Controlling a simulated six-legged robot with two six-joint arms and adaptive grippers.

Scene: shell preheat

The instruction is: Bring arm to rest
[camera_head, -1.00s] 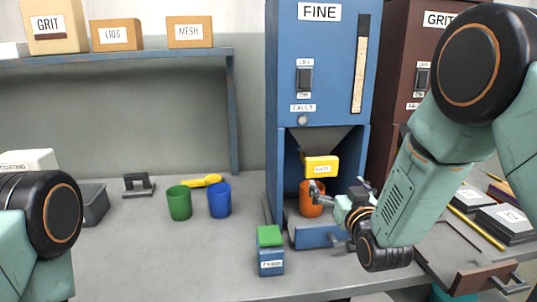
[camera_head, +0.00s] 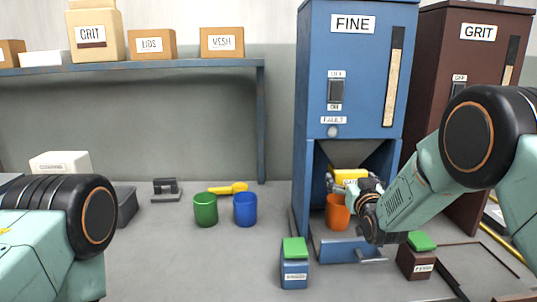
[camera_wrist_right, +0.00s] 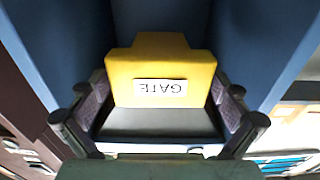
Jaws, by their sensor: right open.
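My right gripper (camera_head: 345,182) is at the yellow gate (camera_head: 351,175) under the hopper of the blue FINE dispenser (camera_head: 350,70). In the right wrist view the gripper (camera_wrist_right: 160,108) is open, with one finger on each side of the yellow GATE block (camera_wrist_right: 160,67). I cannot tell whether the fingers touch it. An orange cup (camera_head: 337,212) stands upright below the gate in the dispenser's bay, partly hidden by my right wrist. My left arm shows at the left edge, but its gripper is out of view.
A green cup (camera_head: 205,210), a blue cup (camera_head: 245,210) and a yellow scoop (camera_head: 228,188) are on the bench. A blue box with a green top (camera_head: 294,265) and a brown one (camera_head: 417,258) stand in front of the dispensers. A brown GRIT dispenser (camera_head: 470,70) is at right.

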